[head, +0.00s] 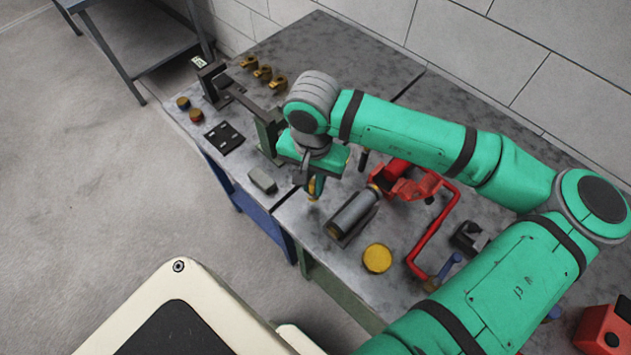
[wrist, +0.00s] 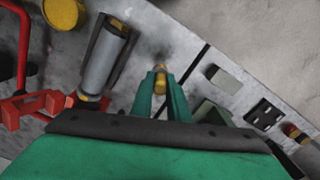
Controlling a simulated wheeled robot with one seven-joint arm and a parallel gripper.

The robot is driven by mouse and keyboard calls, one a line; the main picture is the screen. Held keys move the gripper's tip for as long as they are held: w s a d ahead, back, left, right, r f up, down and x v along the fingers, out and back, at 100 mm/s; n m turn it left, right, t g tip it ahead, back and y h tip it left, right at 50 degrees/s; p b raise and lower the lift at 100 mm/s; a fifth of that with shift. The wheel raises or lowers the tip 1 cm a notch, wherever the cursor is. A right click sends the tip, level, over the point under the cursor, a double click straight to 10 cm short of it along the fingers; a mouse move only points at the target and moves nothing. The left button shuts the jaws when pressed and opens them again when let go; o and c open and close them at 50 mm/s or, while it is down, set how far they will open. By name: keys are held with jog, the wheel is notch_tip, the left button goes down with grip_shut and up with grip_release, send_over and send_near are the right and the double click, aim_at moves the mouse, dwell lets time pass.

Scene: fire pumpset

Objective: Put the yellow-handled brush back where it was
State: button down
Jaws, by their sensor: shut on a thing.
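My gripper (head: 314,184) points down over the grey bench, close to the seam between two bench tops. It is shut on the yellow-handled brush (head: 312,190), and only a short yellow part shows below the fingers. In the wrist view the yellow handle (wrist: 160,83) sits between the green fingertips (wrist: 160,95). The brush's bristles are hidden. I cannot tell whether the brush touches the bench top (head: 290,213).
A grey cylinder (head: 352,212) lies on a cradle just right of the gripper. A yellow disc (head: 377,258) and a red frame (head: 435,230) are further right. A grey block (head: 262,180) and a dark slotted plate (head: 224,138) lie left. Bare bench shows in front of the gripper.

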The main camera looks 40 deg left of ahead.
aim_at(314, 189)
jog(key=f, duration=0.1)
jog(key=w+f, duration=0.1)
jog(key=f, duration=0.1)
jog(key=shift+w+a+f, duration=0.1)
jog(key=shift+a+f, duration=0.1)
jog(key=shift+f, duration=0.1)
jog(key=shift+s+f, duration=0.25)
jog(key=shift+f, duration=0.1)
jog(key=c, duration=1.7)
grip_release()
jog(key=shift+w, duration=0.2)
jog(key=shift+s, duration=0.1)
jog(key=shift+d+r, duration=0.1)
jog(key=shift+r, duration=0.1)
notch_tip(314, 189, up, 12)
jog(key=shift+s+f, duration=0.1)
